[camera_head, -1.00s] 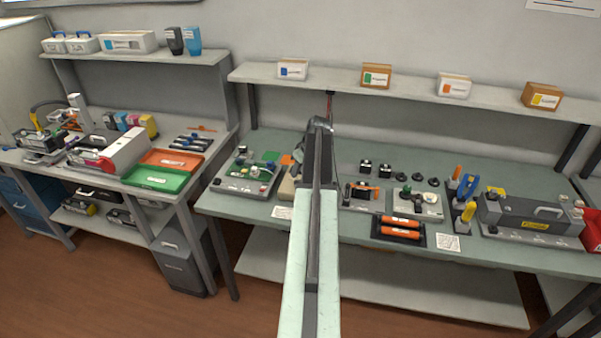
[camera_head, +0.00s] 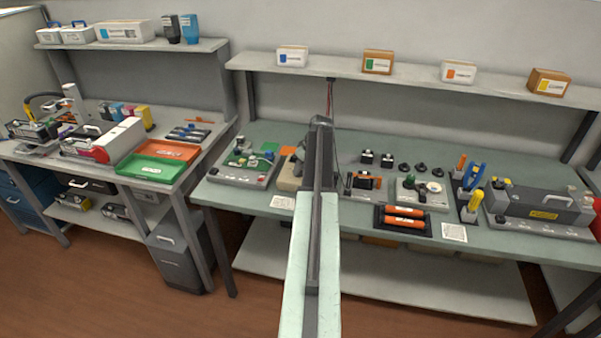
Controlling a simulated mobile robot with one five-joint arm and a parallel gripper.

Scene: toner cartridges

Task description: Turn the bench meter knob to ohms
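My arm (camera_head: 317,220) rises through the middle of the picture and covers part of the green bench (camera_head: 340,140). My gripper is hidden beyond the arm's dark upper end, so its fingers do not show. I cannot pick out the bench meter or its knob for sure. A beige-grey device (camera_head: 289,174) sits just left of my arm, partly covered by it, and may be the meter. No dial marking can be read.
A board with small parts (camera_head: 245,165) lies left of the arm. Right of it are a black tray (camera_head: 378,226) with orange cylinders, upright coloured tools (camera_head: 474,207) and a long grey machine (camera_head: 540,205). A shelf (camera_head: 400,79) with boxes runs above. Floor is clear in front.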

